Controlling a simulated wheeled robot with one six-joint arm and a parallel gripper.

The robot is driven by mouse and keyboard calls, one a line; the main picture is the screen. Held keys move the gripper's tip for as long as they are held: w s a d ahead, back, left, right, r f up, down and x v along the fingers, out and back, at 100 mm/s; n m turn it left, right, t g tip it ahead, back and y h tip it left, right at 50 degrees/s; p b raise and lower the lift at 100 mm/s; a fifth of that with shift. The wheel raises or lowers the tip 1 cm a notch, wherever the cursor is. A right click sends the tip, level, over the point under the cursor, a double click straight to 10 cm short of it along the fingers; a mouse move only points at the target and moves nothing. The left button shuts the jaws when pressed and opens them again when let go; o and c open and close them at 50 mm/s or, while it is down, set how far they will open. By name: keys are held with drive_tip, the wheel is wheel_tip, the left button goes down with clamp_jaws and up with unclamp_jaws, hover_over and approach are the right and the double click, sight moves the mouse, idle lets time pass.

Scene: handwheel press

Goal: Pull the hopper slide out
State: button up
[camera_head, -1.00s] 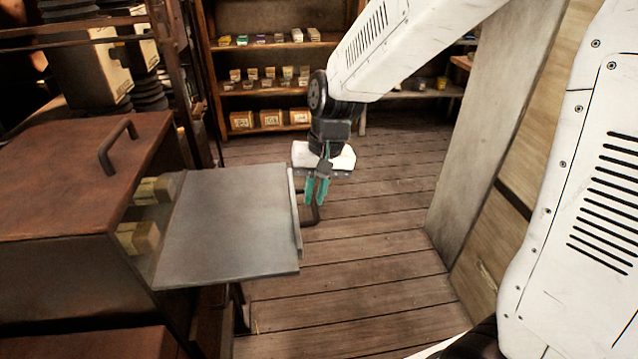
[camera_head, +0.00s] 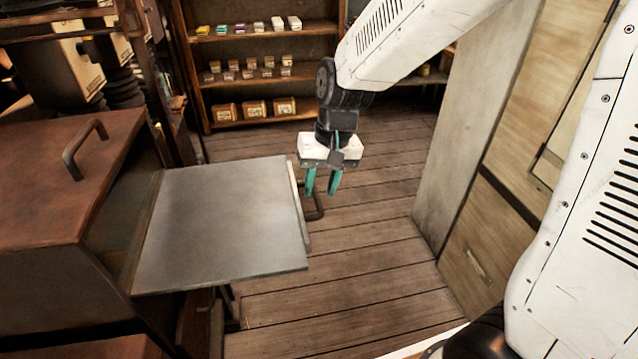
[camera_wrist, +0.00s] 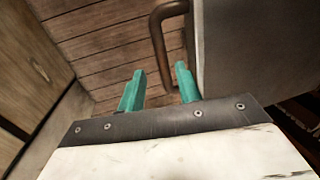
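The hopper slide (camera_head: 222,225) is a flat grey metal plate standing far out to the right of the rusty brown hopper (camera_head: 55,185). Its dark bent handle (camera_head: 319,208) is on the plate's right edge. My gripper (camera_head: 321,190) hangs over this edge with its two green fingers spread apart. In the wrist view the handle (camera_wrist: 158,40) reaches down into the gap between the open fingers (camera_wrist: 158,85), and neither finger clearly touches it. The slide's grey face (camera_wrist: 260,45) is to the right there. The hopper's inside is dark.
A second bar handle (camera_head: 84,148) is on the hopper's top. A shelf unit (camera_head: 265,70) with small boxes stands at the back. A wooden cabinet (camera_head: 490,200) is to the right. The plank floor (camera_head: 375,230) between is clear.

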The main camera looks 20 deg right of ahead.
drive_tip(key=shift+a, duration=0.1)
wheel_tip(320, 180, up, 8)
drive_tip(key=d, duration=0.1)
drive_tip(key=shift+d+f, duration=0.15)
drive_tip(key=shift+d, duration=0.1)
drive_tip(key=shift+s, duration=0.1)
idle(0.3)
drive_tip(key=s+d+r+h, duration=0.1)
drive_tip(key=s+d, duration=0.3)
drive_tip(key=s, duration=0.6)
drive_tip(key=s+d+r+t+h, duration=0.1)
drive_tip(key=s+d+r, duration=0.2)
drive_tip(key=s, duration=0.8)
drive_tip(key=shift+s+d+n, duration=0.15)
drive_tip(key=shift+d+n, duration=0.25)
drive_tip(key=shift+d, duration=0.8)
